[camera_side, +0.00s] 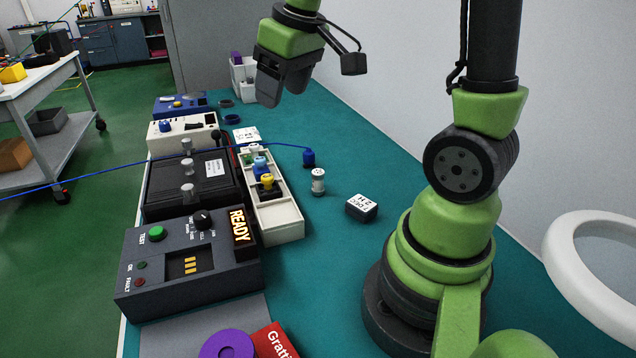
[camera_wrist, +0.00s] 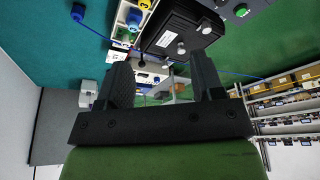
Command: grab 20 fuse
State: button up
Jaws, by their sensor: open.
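A narrow white tray (camera_side: 285,222) holds several fuse-like pegs in a row. The yellow cap (camera_wrist: 145,4) and a blue cap (camera_wrist: 134,19) also show at the top of the wrist view. No number 20 is legible on any of them. A white cylinder with a grey top (camera_side: 318,181) stands on the teal mat, right of the tray. My gripper (camera_side: 283,92) is open and empty, high above the bench's far part. Its spread fingers (camera_wrist: 160,80) show in the wrist view.
A grey tester with a lit READY sign (camera_side: 240,227) and a black box (camera_side: 190,183) stand left of the tray. A blue plug (camera_side: 308,158) trails a cable across the bench. A dated white-topped block (camera_side: 361,207) lies right. The mat's far right is clear.

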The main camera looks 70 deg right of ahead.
jog(key=w+d+f+n+g, duration=0.2)
jog(key=d+f, duration=0.7)
jog(key=n+g, duration=0.1)
jog(key=g, duration=0.1)
send_near(317, 184)
jog(key=shift+w+d+f, duration=0.2)
jog(key=shift+d, duration=0.3)
jog(key=shift+w+d+f, duration=0.2)
jog(key=shift+d+f, duration=0.05)
jog(key=shift+d, duration=0.25)
notch_tip(317, 184, down, 4)
jog(key=shift+r, duration=0.15)
jog(key=shift+s+a+f, duration=0.1)
jog(key=shift+s+f, duration=0.1)
jog(key=shift+f, duration=1.35)
jog(key=shift+s+a+f, duration=0.1)
jog(key=shift+s+f, duration=0.05)
jog(key=shift+f, duration=1.45)
jog(key=shift+c, duration=0.3)
jog(key=c, duration=0.9)
